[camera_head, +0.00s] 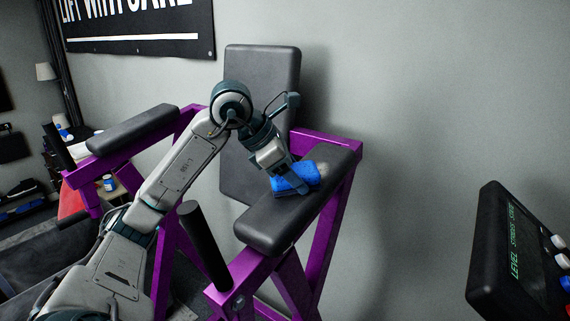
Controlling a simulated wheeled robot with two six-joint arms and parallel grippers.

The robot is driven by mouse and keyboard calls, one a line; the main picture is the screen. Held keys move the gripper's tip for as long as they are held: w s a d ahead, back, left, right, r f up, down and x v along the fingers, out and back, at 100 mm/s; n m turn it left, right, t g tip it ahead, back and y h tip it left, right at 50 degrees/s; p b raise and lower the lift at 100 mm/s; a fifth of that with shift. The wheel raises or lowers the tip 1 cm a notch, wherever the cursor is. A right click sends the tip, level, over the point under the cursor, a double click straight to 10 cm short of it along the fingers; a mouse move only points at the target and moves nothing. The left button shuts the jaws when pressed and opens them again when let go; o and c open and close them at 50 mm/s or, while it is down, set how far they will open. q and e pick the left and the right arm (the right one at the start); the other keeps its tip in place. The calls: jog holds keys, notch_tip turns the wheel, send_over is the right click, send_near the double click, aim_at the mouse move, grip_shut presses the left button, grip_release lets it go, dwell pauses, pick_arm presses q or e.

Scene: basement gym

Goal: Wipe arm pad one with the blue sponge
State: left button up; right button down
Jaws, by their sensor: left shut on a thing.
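The blue sponge (297,178) is on the upper middle of the right-hand dark arm pad (269,219), appearing to touch its top. My left gripper (283,186) comes down over the pad from the left and is shut on the sponge, covering part of its left side. A second dark arm pad (133,128) is on the left of the same purple-framed machine. I cannot tell from the picture which pad is arm pad one. My right gripper is not in view.
A tall dark backrest (262,75) stands behind my left arm. A black handle (204,245) rises in front of the right-hand pad. A black console (522,255) is at the right. Purple frame bars (318,240) support the pad, close to a grey wall.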

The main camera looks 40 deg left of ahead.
aim_at(316, 169)
pick_arm(q)
jog(key=shift+w+d+f, duration=0.1)
jog(key=shift+w+d, duration=0.05)
jog(key=shift+d, duration=0.95)
jog(key=shift+w+d+f, duration=0.1)
jog(key=shift+d, duration=0.95)
jog(key=shift+s+a+b, duration=0.1)
jog(key=shift+a+b, duration=0.7)
jog(key=shift+b, duration=0.1)
jog(key=shift+s+a+r+b, duration=0.15)
jog(key=shift+a+b, duration=0.45)
jog(key=shift+a, duration=0.6)
jog(key=shift+a+f+b, duration=0.2)
jog(key=shift+a+b, duration=0.4)
jog(key=shift+b, duration=0.15)
jog(key=shift+s+a+b, duration=0.25)
jog(key=shift+a+b, duration=0.45)
jog(key=shift+a, duration=0.45)
jog(key=shift+w+a+r+p, duration=0.2)
jog(key=shift+w+r+p, duration=0.35)
jog(key=shift+p, duration=0.45)
jog(key=shift+w+a+p, duration=0.1)
jog(key=shift+w+p, duration=0.6)
jog(key=shift+w, duration=0.25)
jog(key=shift+d+p, duration=1)
jog(key=shift+d, duration=0.1)
jog(key=shift+d+f, duration=0.2)
jog(key=shift+d, duration=1.45)
jog(key=shift+w+d, duration=0.25)
jog(key=shift+d, duration=0.9)
